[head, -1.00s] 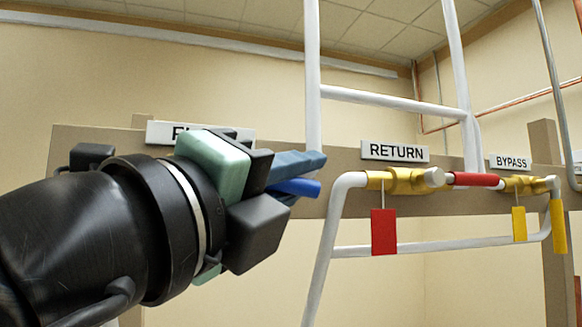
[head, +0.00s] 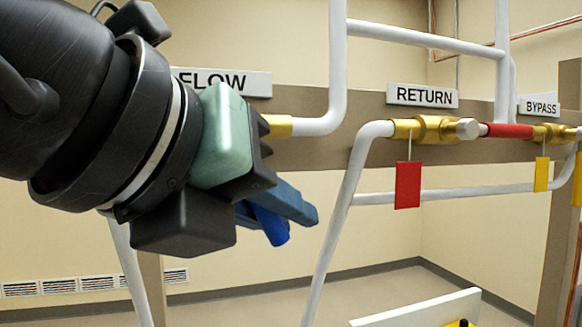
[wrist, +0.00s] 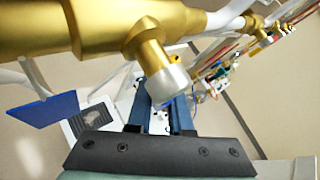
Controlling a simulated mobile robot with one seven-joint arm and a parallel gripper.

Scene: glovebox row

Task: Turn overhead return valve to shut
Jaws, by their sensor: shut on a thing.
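The brass return valve (head: 436,128) sits under the RETURN sign (head: 422,95) in the head view, right of my gripper and apart from it. My gripper (head: 285,212) is at the FLOW valve, left of the return valve, pointing down and right. It appears shut on a bright blue handle (head: 270,225), mostly hidden by the jaws. The wrist view shows the brass FLOW valve (wrist: 110,30) and its silver cap (wrist: 168,85) close to my fingers.
A FLOW sign (head: 222,82) is partly behind my arm. The bypass valve (head: 552,133) is at right with a yellow tag (head: 541,174). White pipes (head: 338,220) run between the valves. A blue tag (wrist: 50,108) hangs in the wrist view. A white-edged object (head: 420,308) stands below.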

